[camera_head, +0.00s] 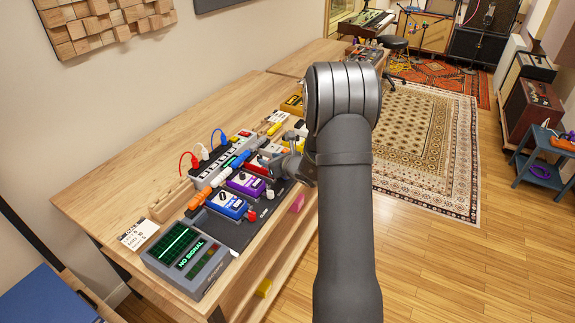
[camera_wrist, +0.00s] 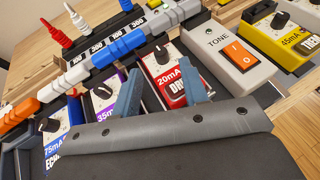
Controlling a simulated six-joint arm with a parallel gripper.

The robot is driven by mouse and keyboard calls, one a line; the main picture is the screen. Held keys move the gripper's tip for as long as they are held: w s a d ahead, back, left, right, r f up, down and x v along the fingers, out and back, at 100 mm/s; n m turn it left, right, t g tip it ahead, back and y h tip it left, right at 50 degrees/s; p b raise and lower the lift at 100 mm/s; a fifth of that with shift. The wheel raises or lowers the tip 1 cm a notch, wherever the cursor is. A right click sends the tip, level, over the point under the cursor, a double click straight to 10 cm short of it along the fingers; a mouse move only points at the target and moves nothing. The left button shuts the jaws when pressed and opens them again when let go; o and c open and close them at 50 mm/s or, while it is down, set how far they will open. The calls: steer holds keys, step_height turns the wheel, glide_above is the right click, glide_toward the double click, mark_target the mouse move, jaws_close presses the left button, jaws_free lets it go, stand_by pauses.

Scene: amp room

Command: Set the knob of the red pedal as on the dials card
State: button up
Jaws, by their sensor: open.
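The red pedal (camera_wrist: 177,86), marked 20mA, is in the middle of the wrist view, with a black knob (camera_wrist: 161,55) on its pale face. In the head view the red pedal (camera_head: 257,166) is partly hidden by my gripper (camera_head: 270,161). In the wrist view my gripper (camera_wrist: 162,60) is open, its two blue-grey fingers apart on either side of the knob in the picture. I cannot tell whether they touch it. A white card (camera_head: 138,234) with small writing lies at the left end of the bench; its settings are too small to read.
A purple pedal (camera_head: 246,184) and a blue pedal (camera_head: 229,204) stand left of the red one. A TONE box with an orange switch (camera_wrist: 239,53) is close on its right. A power strip (camera_head: 222,158) with plugs runs behind. A NO SIGNAL screen unit (camera_head: 186,256) stands in front.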

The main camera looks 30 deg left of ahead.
mark_target(260, 156)
steer(key=v, duration=1.1)
steer(key=shift+r, duration=0.1)
steer(key=x, duration=1.7)
steer(key=shift+a+f, duration=0.15)
steer(key=shift+f, duration=0.1)
steer(key=shift+r, duration=0.1)
